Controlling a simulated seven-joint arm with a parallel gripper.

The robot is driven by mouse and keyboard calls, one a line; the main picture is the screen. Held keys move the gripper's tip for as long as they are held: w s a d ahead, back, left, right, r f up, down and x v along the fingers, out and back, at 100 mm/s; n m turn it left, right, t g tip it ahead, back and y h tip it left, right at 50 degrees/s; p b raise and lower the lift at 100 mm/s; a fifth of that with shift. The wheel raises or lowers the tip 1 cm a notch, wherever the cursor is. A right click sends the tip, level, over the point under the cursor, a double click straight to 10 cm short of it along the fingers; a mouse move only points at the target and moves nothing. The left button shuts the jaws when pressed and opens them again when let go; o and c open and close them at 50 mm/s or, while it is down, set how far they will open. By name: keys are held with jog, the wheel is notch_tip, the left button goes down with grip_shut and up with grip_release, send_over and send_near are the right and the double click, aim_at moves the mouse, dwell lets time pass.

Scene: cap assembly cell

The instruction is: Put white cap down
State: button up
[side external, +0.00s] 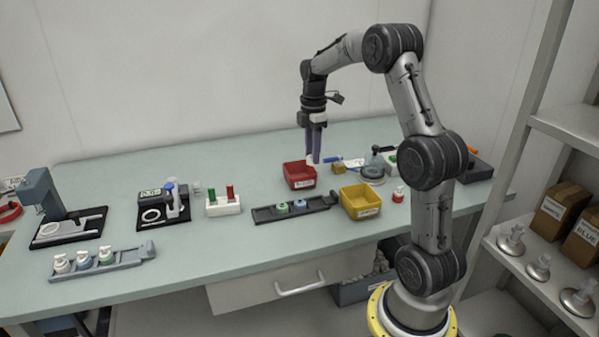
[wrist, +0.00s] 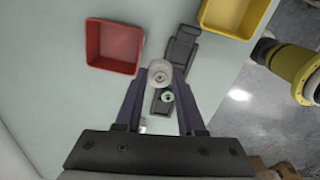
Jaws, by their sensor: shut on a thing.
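In the side view my gripper (side external: 315,155) points down, shut on the cap, above the bench at the red bin's back right edge. The cap is small and partly hidden by the fingers there. The red bin (wrist: 112,47) lies left of the cap in the wrist view, and the dark rack (wrist: 180,52) lies below and behind it. A green-topped piece (wrist: 168,97) sits in the rack.
The yellow bin (side external: 360,203) stands right of the dark rack (side external: 265,214). A grey rack (side external: 130,257) with several white-capped bottles is at front left. A white block (side external: 223,208) holds green and red pieces.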

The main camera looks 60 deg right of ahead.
jog(key=w+d+f, duration=0.1)
jog(key=w+d, duration=0.1)
jog(key=w, duration=0.1)
jog(key=shift+d+f, duration=0.15)
jog(key=shift+f, duration=0.25)
jog(key=w+d+f, duration=0.2)
jog(key=f, duration=0.1)
jog(key=w+d+f, duration=0.1)
jog(key=f, duration=0.1)
jog(key=shift+w+f, duration=0.15)
jog(key=shift+w, duration=0.05)
jog(key=shift+w+f, duration=0.1)
jog(key=shift+f, duration=1.6)
jog(key=shift+f, duration=0.3)
jog(key=o, duration=0.8)
